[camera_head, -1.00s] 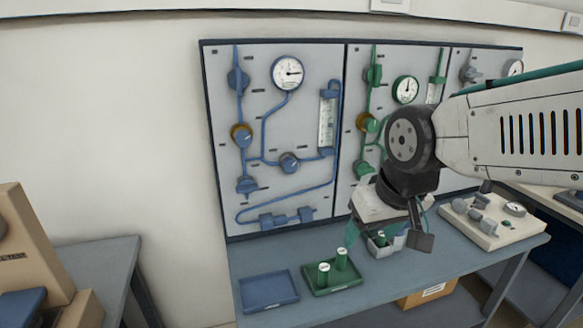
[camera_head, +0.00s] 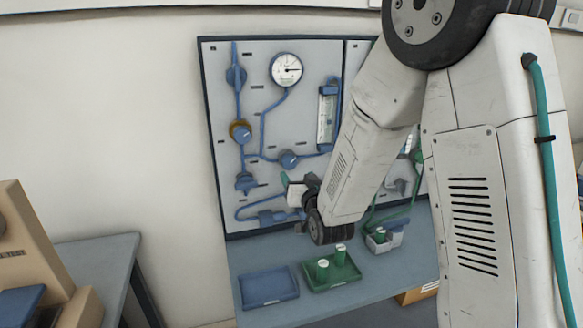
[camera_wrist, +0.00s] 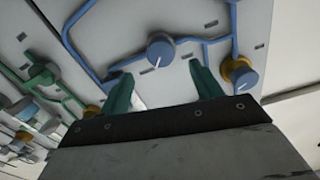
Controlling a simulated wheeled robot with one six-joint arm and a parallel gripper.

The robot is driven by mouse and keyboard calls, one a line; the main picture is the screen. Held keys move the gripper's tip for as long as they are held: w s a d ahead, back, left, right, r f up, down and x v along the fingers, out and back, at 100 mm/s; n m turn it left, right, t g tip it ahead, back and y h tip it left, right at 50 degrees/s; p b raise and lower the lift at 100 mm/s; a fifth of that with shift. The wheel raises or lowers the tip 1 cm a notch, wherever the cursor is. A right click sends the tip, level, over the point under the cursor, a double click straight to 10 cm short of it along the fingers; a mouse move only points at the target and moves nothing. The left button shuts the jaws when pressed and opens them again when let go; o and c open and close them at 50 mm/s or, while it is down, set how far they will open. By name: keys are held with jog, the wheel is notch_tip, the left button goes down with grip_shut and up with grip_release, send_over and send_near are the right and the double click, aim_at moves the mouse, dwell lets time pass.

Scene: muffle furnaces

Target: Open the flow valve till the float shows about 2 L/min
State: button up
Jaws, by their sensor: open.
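The blue flow valve knob (camera_head: 289,159) sits low in the middle of the blue-piped panel, with its pipe running right to the flowmeter tube (camera_head: 326,115). The float is too small to read. In the wrist view, the knob (camera_wrist: 160,52) with its white pointer mark lies ahead of my gripper (camera_wrist: 163,86), roughly in line with the gap between the two green fingers. The fingers are apart and empty. In the head view my gripper (camera_head: 288,185) is just below the knob, partly hidden by my wrist. I see no contact with the knob.
A pressure gauge (camera_head: 286,69) and a brass-collared blue knob (camera_head: 241,132) share the panel. Below, the bench holds a blue tray (camera_head: 268,288) and a green tray (camera_head: 332,274) with green cylinders. My arm hides much of the green-piped panel.

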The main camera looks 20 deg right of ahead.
aim_at(290, 164)
jog(key=w, duration=0.7)
jog(key=shift+w, duration=0.15)
jog(key=shift+c, duration=0.4)
jog(key=c, duration=0.9)
